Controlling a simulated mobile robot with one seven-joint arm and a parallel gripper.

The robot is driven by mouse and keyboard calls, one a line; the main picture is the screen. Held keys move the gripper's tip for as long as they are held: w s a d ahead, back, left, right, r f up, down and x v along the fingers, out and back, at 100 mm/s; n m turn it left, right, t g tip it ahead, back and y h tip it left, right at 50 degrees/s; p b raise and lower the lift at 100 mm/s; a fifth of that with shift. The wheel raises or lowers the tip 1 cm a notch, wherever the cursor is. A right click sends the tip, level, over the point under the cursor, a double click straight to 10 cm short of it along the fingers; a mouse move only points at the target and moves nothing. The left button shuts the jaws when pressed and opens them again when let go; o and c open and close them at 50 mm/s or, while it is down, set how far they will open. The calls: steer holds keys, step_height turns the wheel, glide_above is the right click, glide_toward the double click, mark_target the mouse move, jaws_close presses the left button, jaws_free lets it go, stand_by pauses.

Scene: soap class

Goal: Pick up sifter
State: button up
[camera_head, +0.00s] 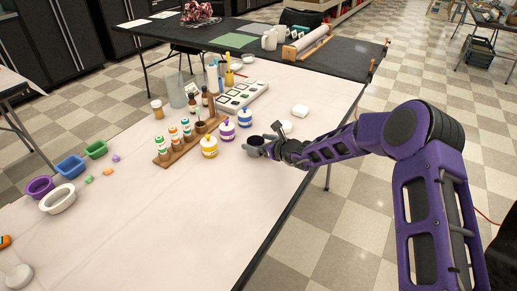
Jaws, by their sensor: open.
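A small grey cup-shaped thing (254,147), which looks like the sifter, stands on the white-covered table near its right edge. Its inside is dark. My gripper (266,149) is right beside it, on its right side, with the fingers open and reaching toward it. At this size I cannot tell whether the fingers touch it or are around part of it. My gripper and wrist hide some of its right side.
Striped jars, one yellow and white (209,147), and a wooden rack (166,158) of small bottles stand to the left. Coloured bowls, one purple (40,187), sit at far left. The table's front middle (150,220) is clear.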

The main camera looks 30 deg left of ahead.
steer(key=shift+w+a+f, duration=0.15)
steer(key=shift+a, duration=0.2)
steer(key=shift+c, duration=0.2)
steer(key=c, duration=1.2)
steer(key=shift+c, duration=0.2)
